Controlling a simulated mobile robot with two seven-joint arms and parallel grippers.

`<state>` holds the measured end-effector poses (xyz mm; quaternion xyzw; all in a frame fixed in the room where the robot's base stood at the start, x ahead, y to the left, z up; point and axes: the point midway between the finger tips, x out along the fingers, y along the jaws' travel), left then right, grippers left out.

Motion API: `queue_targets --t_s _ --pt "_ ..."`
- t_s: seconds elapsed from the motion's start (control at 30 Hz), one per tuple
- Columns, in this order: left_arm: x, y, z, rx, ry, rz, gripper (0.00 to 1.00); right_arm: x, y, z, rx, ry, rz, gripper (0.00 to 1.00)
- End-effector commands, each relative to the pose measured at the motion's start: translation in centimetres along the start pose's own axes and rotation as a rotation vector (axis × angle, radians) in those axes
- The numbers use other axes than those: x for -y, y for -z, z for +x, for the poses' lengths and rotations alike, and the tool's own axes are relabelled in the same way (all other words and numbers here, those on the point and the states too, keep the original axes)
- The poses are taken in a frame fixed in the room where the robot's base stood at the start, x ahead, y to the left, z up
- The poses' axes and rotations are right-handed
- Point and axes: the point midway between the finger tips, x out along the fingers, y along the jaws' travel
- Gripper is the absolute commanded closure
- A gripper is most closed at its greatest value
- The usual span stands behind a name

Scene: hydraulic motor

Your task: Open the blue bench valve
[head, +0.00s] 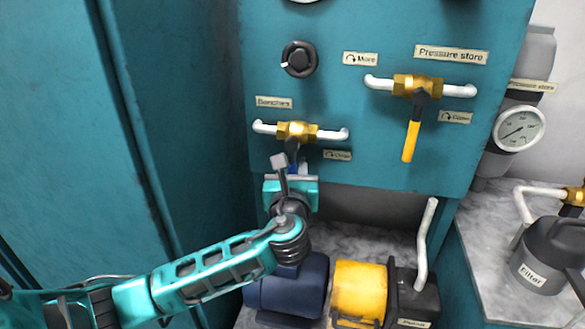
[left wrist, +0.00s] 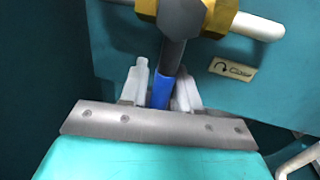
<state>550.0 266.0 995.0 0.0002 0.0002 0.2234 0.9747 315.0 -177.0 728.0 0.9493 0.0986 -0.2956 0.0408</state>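The blue bench valve is a brass valve body (head: 297,131) on a white pipe under the "Benches" label, on the teal panel. Its lever hangs down, with a dark neck and a blue grip (left wrist: 160,91). The brass body also shows at the top of the left wrist view (left wrist: 226,14). My left gripper (head: 291,165) is at the lever from below. In the left wrist view its two pale fingers (left wrist: 162,88) stand close on either side of the blue grip and appear shut on it. The gripper and arm hide part of the lever in the head view. My right gripper is not in view.
A yellow-handled valve (head: 411,140) hangs at upper right, and a black knob (head: 299,59) sits above. Below are a blue motor (head: 287,290), a yellow pump part (head: 359,293) and an upright white pipe (head: 425,240).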

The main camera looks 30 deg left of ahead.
Motion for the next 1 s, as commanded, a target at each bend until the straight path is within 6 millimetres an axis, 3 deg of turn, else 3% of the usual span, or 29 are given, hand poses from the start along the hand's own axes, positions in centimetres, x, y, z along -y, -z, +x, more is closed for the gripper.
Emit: queue_targets --t_s 0.3,0.77,1.0 --pt "0.0 0.0 0.0 0.0 0.0 0.0 1.0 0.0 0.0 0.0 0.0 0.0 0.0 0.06" --pt "0.0 0.1 0.0 -0.001 -0.001 -0.001 1.0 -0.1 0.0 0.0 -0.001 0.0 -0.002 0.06" --pt "0.6 0.1 1.2 -0.008 -0.001 -0.038 1.0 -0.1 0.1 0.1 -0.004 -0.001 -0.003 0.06"
